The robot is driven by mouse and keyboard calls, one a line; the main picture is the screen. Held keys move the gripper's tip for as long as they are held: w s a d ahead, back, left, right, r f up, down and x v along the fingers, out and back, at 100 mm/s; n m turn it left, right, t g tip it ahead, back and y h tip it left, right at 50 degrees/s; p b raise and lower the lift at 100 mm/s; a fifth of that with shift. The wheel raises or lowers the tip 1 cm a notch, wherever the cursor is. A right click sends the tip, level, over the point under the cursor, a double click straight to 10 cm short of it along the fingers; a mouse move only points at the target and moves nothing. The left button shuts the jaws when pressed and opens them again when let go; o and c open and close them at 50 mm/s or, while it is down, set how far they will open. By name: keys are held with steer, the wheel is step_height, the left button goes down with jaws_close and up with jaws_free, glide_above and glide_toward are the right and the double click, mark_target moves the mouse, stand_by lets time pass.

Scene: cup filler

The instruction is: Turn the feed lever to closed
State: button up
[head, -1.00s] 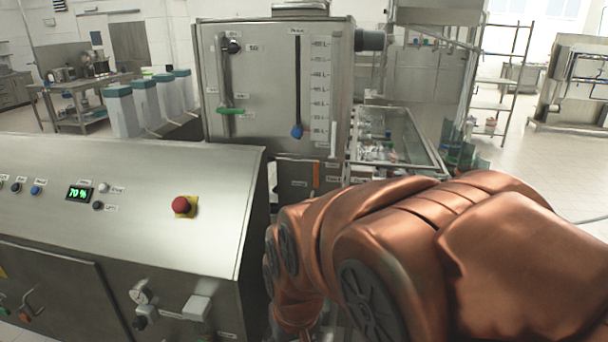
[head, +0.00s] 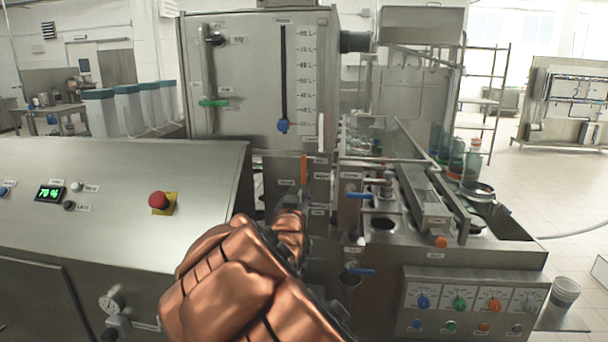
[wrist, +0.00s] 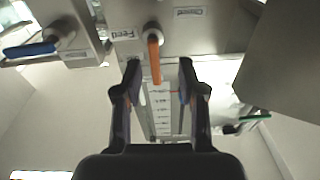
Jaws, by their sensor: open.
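The feed lever is a slim orange handle (wrist: 155,60) in the wrist view. It runs down the picture from its pivot on a steel panel, beside the "Feed" label (wrist: 127,35), with a "Closed" label (wrist: 188,12) to the upper right. In the head view the orange lever (head: 304,167) stands upright below the tank. My gripper (wrist: 160,72) is open, with one dark finger on each side of the lever's free end and a visible gap to both. In the head view my arm mostly hides the gripper.
A blue-handled valve (wrist: 30,50) is at the left in the wrist view. In the head view, blue valve handles (head: 360,195) sit right of the lever. A console with a red button (head: 158,201) fills the left. The tank (head: 240,80) stands above the lever.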

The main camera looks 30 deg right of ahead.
mark_target(303, 164)
steer(key=r+h, duration=0.1)
steer(key=d+r+t+h, duration=0.1)
steer(key=w+r+t, duration=0.1)
steer(key=shift+d+r+h+b, duration=0.4)
steer(key=shift+p+x, duration=0.95)
steer(key=shift+x, duration=2.3)
steer(key=shift+c, duration=0.4)
jaws_close()
